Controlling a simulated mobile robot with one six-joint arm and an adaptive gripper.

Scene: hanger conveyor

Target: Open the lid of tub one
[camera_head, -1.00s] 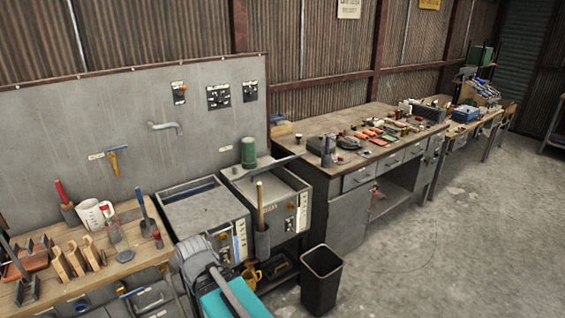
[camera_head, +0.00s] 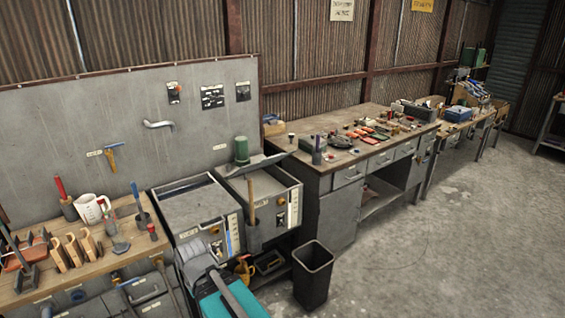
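Two grey metal tubs stand side by side against the grey back panel. The left tub (camera_head: 208,232) has a flat grey top; I cannot tell whether this is a shut lid or the inside. Part of my arm (camera_head: 200,262) is at the bottom centre, in front of the left tub. My gripper is not visible.
A wooden bench (camera_head: 75,280) with a white jug (camera_head: 90,209) and tools is at left. A black bin (camera_head: 312,275) stands on the floor. A cluttered workbench (camera_head: 340,205) is behind; the floor at right is clear.

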